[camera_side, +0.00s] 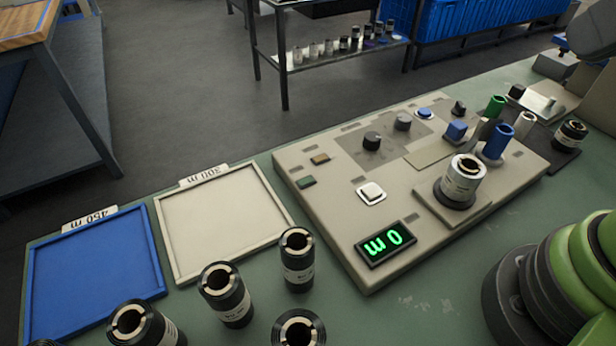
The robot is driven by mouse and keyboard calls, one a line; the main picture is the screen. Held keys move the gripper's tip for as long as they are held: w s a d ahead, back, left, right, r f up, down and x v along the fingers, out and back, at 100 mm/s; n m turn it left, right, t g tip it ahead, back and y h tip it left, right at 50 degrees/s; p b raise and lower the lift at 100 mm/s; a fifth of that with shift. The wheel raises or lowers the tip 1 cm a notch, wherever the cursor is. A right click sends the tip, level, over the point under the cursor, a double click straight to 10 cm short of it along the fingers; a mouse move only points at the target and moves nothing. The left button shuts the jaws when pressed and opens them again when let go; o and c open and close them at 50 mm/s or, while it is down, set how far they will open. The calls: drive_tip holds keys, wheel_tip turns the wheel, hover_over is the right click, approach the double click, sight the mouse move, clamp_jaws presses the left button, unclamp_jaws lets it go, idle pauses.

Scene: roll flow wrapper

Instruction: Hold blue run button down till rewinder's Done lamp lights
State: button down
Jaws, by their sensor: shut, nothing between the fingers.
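The rewinder (335,220) is a beige panel on the green bench, seen upside down from this side. A round blue button (424,113) on a pale square plate sits near its far edge, with nothing touching it. An amber lamp (320,159) and a green lamp (306,182) at the left look unlit; I cannot read which is Done. The display (386,243) shows a green "0 m", inverted. A silver-wrapped roll (463,180) sits upright on a dark round base. My gripper is out of the picture.
Blue (150,291) and cream (176,280) trays, labelled 450 m and 300 m, are empty. Several black rolls (225,295) stand in front.

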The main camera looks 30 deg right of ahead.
drive_tip(key=w+m+y, duration=0.2)
drive_tip(key=w+m, duration=0.3)
drive_tip(key=w, duration=0.4)
drive_tip(key=m+t+h, duration=0.2)
drive_tip(key=m, duration=1.4)
hover_over(424, 112)
wheel_tip(424, 112, down, 16)
drive_tip(key=shift+s+f, duration=0.1)
drive_tip(key=shift+f, duration=4.4)
